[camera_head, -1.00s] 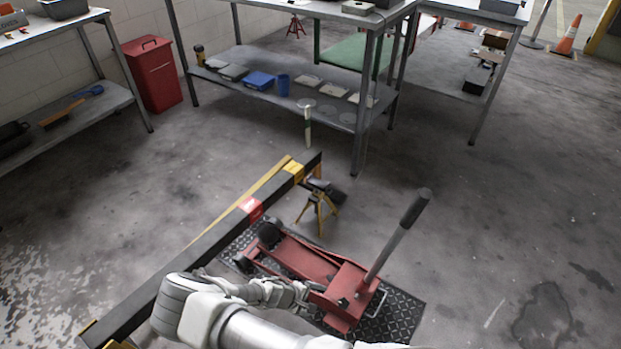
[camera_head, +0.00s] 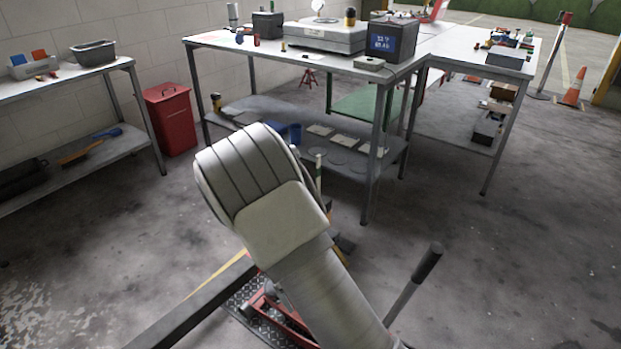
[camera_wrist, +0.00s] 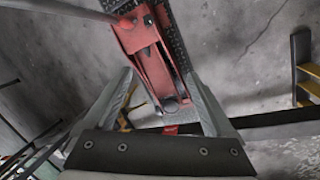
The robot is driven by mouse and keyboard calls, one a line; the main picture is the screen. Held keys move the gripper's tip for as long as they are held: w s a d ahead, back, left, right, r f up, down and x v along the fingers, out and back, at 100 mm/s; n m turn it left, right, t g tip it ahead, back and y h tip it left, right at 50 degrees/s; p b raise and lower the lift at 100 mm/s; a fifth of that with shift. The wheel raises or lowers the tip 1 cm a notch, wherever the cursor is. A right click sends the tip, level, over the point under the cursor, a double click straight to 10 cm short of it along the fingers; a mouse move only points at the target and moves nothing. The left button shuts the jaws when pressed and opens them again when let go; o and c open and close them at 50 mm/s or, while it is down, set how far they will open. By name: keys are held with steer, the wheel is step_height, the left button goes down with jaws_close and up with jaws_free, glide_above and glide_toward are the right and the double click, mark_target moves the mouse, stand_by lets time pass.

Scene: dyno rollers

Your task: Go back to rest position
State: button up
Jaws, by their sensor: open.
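In the wrist view my gripper (camera_wrist: 160,82) is open, its two fingers spread apart with nothing held between them. Beyond the fingers lies a red floor jack (camera_wrist: 152,60) on a dark tread plate. In the head view my bent arm (camera_head: 275,215) is raised in the middle of the picture, and my gripper is hidden there. The red jack (camera_head: 292,326) shows partly behind the arm, with its dark handle (camera_head: 427,262) sticking up to the right.
A long black beam (camera_head: 190,308) lies at lower left. A workbench (camera_head: 290,45) with a scale and a box with a lit display stands behind. A side bench (camera_head: 60,83) and a red bin (camera_head: 170,120) are at left.

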steer(key=s+d+r+m+t+y, duration=0.15)
steer(key=d+r, duration=0.25)
steer(key=r, duration=0.9)
steer(key=s+d+r+m+y, duration=0.1)
steer(key=s+d+r+y, duration=0.2)
steer(key=r, duration=1)
steer(key=s+d+r+m+t+h, duration=0.1)
steer(key=s+d+r+t, duration=0.1)
steer(key=s+d+r, duration=0.35)
steer(key=s+d+r+m+t+h, duration=0.1)
steer(key=s+d+r+t, duration=0.15)
steer(key=s+r, duration=0.5)
step_height(320, 180, up, 20)
steer(key=s+p, duration=0.1)
steer(key=p, duration=2.1)
steer(key=shift+s+d+r+g, duration=0.15)
steer(key=shift+d+r+g, duration=0.1)
steer(key=shift+d+g, duration=0.15)
steer(key=shift+d, duration=0.1)
